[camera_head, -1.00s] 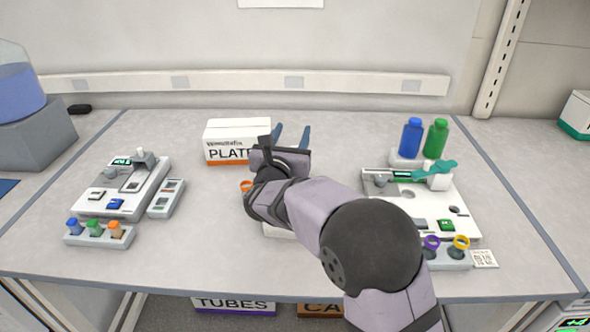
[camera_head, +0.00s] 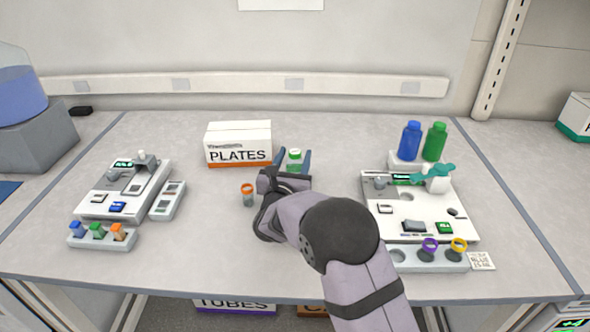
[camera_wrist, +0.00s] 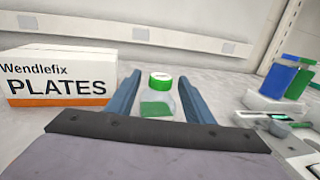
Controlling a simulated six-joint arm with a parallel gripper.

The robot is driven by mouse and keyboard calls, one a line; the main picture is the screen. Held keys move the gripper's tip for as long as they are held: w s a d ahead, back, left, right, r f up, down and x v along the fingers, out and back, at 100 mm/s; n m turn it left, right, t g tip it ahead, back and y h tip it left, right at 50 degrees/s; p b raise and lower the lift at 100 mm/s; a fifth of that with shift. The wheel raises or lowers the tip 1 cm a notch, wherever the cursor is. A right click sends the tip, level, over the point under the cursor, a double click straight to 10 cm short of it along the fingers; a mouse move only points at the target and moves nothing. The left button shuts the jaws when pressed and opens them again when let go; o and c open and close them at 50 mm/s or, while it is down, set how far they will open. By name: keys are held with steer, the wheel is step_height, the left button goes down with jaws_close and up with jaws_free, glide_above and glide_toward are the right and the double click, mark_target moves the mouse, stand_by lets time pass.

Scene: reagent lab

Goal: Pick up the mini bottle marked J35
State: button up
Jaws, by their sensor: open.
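A small clear bottle with a green cap and green contents (camera_wrist: 158,95) stands upright on the bench. In the head view its green cap (camera_head: 295,155) shows between my gripper's fingers. My gripper (camera_head: 292,160) is open, with one blue finger on each side of the bottle. In the wrist view the fingers (camera_wrist: 160,92) reach forward with the bottle between them, and gaps show on both sides. I cannot read any J35 mark on it. Another small bottle with an orange cap (camera_head: 248,194) stands left of my gripper.
A white PLATES box (camera_head: 238,145) stands close on the left. Blue (camera_head: 411,140) and green (camera_head: 434,141) bottles stand on a stand at the right, behind a white device (camera_head: 415,215). Another device (camera_head: 125,190) and a rack of small bottles (camera_head: 102,237) are at the left.

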steer(key=shift+w+d+p, duration=0.25)
steer(key=shift+w+p, duration=0.15)
steer(key=shift+w, duration=0.85)
steer(key=shift+w+d+p, duration=0.2)
steer(key=shift+w+p, duration=0.15)
steer(key=shift+w, duration=0.85)
jaws_close()
